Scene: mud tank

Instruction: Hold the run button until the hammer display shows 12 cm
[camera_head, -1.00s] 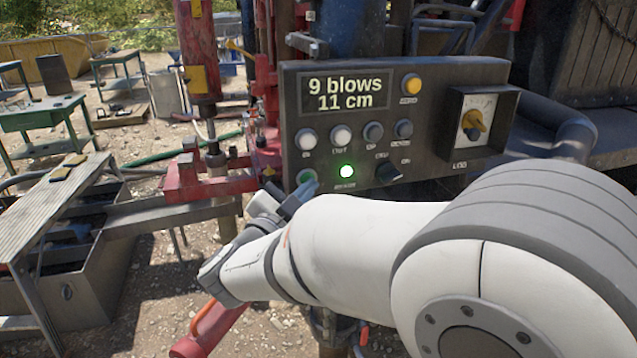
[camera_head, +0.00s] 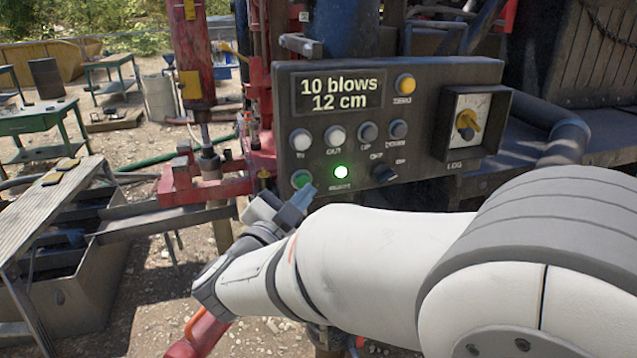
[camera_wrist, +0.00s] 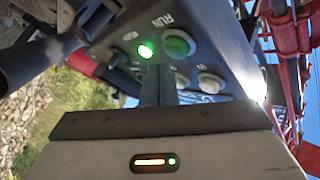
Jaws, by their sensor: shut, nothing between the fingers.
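The grey control panel (camera_head: 440,77) stands in front of me. Its hammer display (camera_head: 340,92) reads "10 blows 12 cm". The green run button (camera_head: 301,179) is at the panel's lower left and shows beside the "RUN" label in the wrist view (camera_wrist: 178,43). A green lamp (camera_head: 341,172) next to it is lit. My gripper (camera_head: 303,195) is shut and empty, with its tips just below and in front of the run button. In the wrist view the fingertips (camera_wrist: 158,68) look apart from the button, though the exact gap is hard to tell.
Other panel controls are close by: white buttons (camera_head: 335,135), a black knob (camera_head: 384,173), a yellow button (camera_head: 405,84) and a dial with a yellow pointer (camera_head: 467,122). The red hammer rig (camera_head: 195,60) stands left of the panel. A wooden bench (camera_head: 40,205) is farther left.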

